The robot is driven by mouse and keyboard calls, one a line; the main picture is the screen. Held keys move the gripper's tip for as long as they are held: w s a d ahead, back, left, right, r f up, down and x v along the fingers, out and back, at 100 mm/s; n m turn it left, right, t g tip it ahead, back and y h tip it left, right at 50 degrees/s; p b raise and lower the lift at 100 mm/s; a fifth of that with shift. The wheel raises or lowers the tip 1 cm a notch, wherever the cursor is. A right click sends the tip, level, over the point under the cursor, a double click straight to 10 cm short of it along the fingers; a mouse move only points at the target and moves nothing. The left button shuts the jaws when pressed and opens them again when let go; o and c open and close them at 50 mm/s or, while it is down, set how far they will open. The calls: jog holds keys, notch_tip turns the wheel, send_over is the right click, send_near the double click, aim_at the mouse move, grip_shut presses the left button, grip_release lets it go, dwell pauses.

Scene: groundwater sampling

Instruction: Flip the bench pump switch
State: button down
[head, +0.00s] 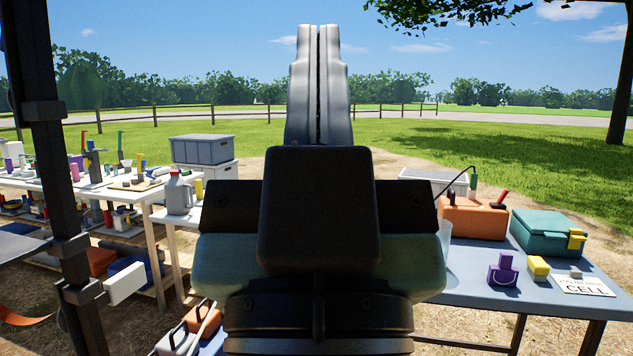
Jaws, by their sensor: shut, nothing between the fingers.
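My gripper (318,34) fills the middle of the head view, raised and pointing up and away. Its two fingers are pressed together with nothing between them. To its right, on the blue-grey bench (470,285), stands an orange box (472,218) with a dark cable on top. A small red lever (502,195) with a dark base stands at its right top edge; it may be the pump switch, but I cannot tell. My gripper is apart from the box. My arm hides the bench's left part and whatever stands there.
A teal case (545,234) with a yellow latch stands right of the orange box. A purple block (503,270), a yellow block (537,268) and a card (584,286) lie in front. White tables (145,192) with many items stand left, behind a dark post (52,150).

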notch_tip(320, 180, up, 31)
jog(key=p, duration=2.8)
